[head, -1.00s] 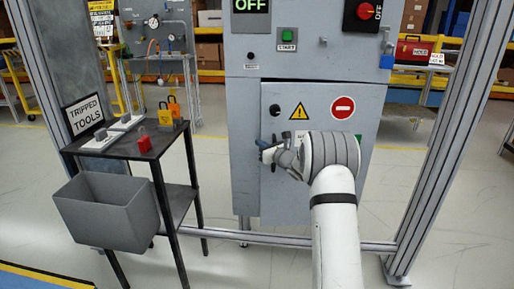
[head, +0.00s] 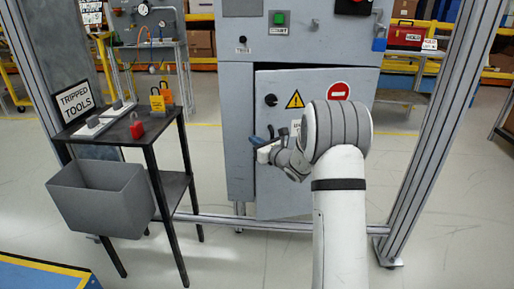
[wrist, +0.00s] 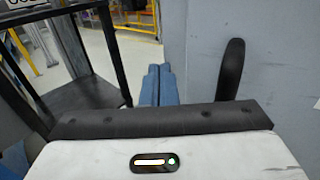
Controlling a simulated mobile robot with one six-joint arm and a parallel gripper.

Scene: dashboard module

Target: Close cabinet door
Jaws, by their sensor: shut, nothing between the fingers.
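The grey cabinet door (head: 345,82) carries a yellow warning triangle and a red no-entry sign. It looks slightly ajar, with a dark gap along its top and left edge against the cabinet body (head: 240,130). A black knob (head: 271,100) sits near its upper left. My gripper (head: 262,144) is at the door's left edge, below the knob, with its blue fingers together and empty. In the wrist view the blue fingers (wrist: 158,84) lie beside the grey door surface (wrist: 285,50), with a black handle (wrist: 230,70) to their right. Contact with the door cannot be told. My arm hides the door's lower right.
A black stand (head: 165,135) with a tripped-tools sign, padlocks and a grey bin (head: 100,205) stands to the left. A metal frame post (head: 450,120) rises at right, with a low rail (head: 225,219) across the front.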

